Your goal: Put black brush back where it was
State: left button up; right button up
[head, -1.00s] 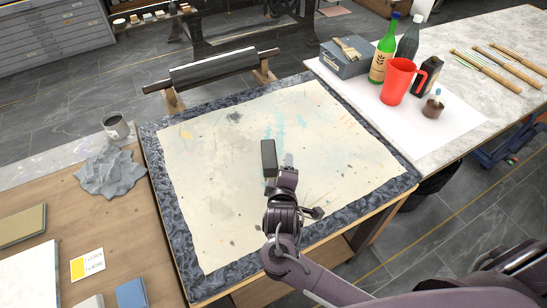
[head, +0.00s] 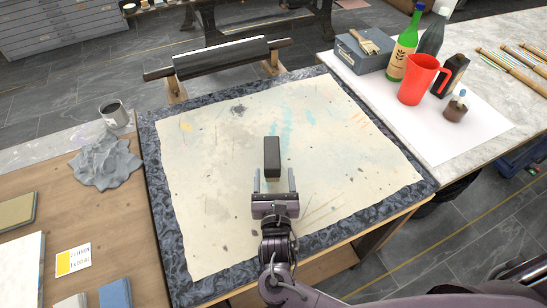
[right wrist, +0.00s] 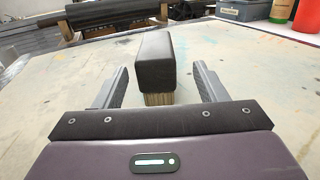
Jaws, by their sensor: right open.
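The black brush (head: 272,155) is a dark block with pale bristles at its near end. It rests on the stained cream sheet near the middle of the slab. My right gripper (head: 274,175) is open on the near side of the brush. In the right wrist view the brush (right wrist: 155,62) stands between and beyond the two fingers (right wrist: 157,88), with a gap on both sides, and its bristles (right wrist: 158,98) face down toward me. The jaws hold nothing. My left gripper is not in view.
A roller (head: 220,58) lies on wooden supports behind the slab. A grey cloth (head: 106,163) and a metal cup (head: 114,114) are on the left table. A red jug (head: 417,82), green bottle (head: 402,50) and grey box (head: 362,52) stand on the right table. The sheet around the brush is clear.

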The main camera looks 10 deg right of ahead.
aim_at(272, 153)
jog(key=shift+w+d+r, duration=0.1)
jog(key=shift+w+r, duration=0.05)
jog(key=shift+w, duration=0.3)
jog(key=shift+w+d+r, duration=0.1)
jog(key=shift+w, duration=0.35)
jog(key=w, duration=0.5)
jog(key=shift+d+p, duration=0.25)
jog(key=shift+p, duration=0.05)
jog(key=shift+c, duration=0.3)
jog(key=c, duration=0.9)
jog(key=shift+r, duration=0.1)
jog(key=shift+c, duration=1.2)
jog(key=shift+r, duration=0.1)
